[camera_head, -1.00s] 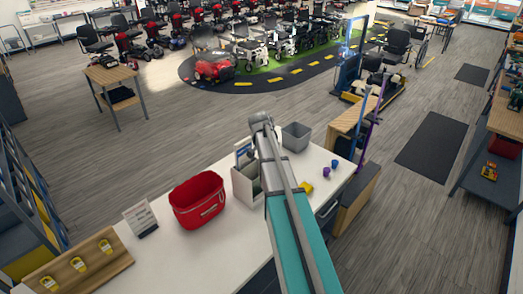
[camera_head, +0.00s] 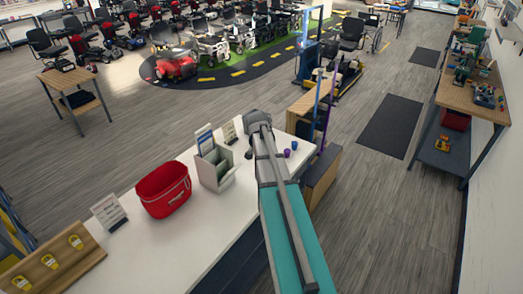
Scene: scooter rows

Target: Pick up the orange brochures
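No orange brochures can be made out. A pale grey brochure holder (camera_head: 214,168) with compartments stands on the white counter (camera_head: 205,235), left of my arm. A blue-and-white leaflet (camera_head: 205,139) stands at its back; its other contents are too small to tell. My arm reaches forward over the counter, right of the holder. A small dark part, perhaps my gripper (camera_head: 249,154), shows at the arm's left edge; its fingers cannot be made out.
A red basket (camera_head: 164,190) and a small sign (camera_head: 109,213) stand left of the holder. A wooden board with yellow tags (camera_head: 52,262) lies front left. Small purple and blue cups (camera_head: 290,148) sit right of my arm. Open floor (camera_head: 380,210) lies to the right.

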